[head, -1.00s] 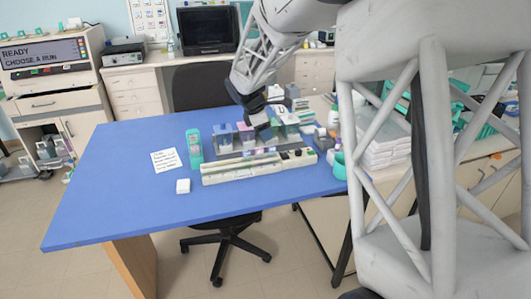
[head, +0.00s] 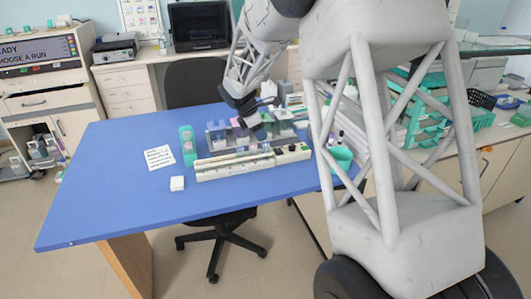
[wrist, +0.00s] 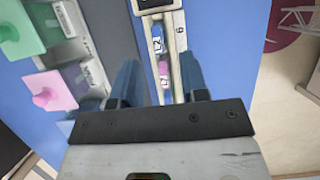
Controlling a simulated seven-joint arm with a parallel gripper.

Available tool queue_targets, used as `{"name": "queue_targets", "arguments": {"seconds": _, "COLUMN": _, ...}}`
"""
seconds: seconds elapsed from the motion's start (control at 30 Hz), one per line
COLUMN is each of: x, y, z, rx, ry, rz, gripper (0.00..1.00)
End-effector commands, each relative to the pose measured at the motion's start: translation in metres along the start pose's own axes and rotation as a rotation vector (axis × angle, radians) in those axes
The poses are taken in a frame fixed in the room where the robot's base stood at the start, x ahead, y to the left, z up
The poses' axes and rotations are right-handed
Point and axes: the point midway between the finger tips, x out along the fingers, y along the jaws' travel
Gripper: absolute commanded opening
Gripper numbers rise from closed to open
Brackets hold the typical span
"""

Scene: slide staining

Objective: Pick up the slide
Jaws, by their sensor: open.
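My gripper (wrist: 160,80) is open, its two blue fingers apart on either side of a narrow pale holder (wrist: 181,40). In the holder between the fingers lies what looks like a slide (wrist: 163,72), with blue and pink patches and small dark print. I cannot tell whether it is one slide or two, or whether the fingers touch anything. In the head view my gripper (head: 259,130) is low over the long white holder (head: 235,168) on the blue table, and the slide is too small to make out there.
Staining jars with coloured lids stand close left of the fingers, including a pink lid (wrist: 52,92) and a green lid (wrist: 18,30). The table's left side is clear.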

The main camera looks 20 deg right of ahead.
Motion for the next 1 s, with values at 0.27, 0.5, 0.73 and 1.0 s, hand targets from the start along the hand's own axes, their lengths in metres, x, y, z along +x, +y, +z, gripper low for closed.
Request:
{"name": "queue_targets", "arguments": {"seconds": 0.27, "x": 0.007, "y": 0.0, "z": 0.0, "rx": 0.0, "ry": 0.0, "rz": 0.0, "gripper": 0.4}}
{"name": "queue_targets", "arguments": {"seconds": 0.5, "x": 0.009, "y": 0.0, "z": 0.001, "rx": 0.0, "ry": 0.0, "rz": 0.0, "gripper": 0.4}}
{"name": "queue_targets", "arguments": {"seconds": 0.73, "x": 0.029, "y": 0.002, "z": 0.003, "rx": 0.0, "ry": -0.001, "rz": -0.002, "gripper": 0.4}}
{"name": "queue_targets", "arguments": {"seconds": 1.0, "x": 0.056, "y": 0.002, "z": 0.003, "rx": 0.0, "ry": 0.0, "rz": -0.001, "gripper": 0.4}}
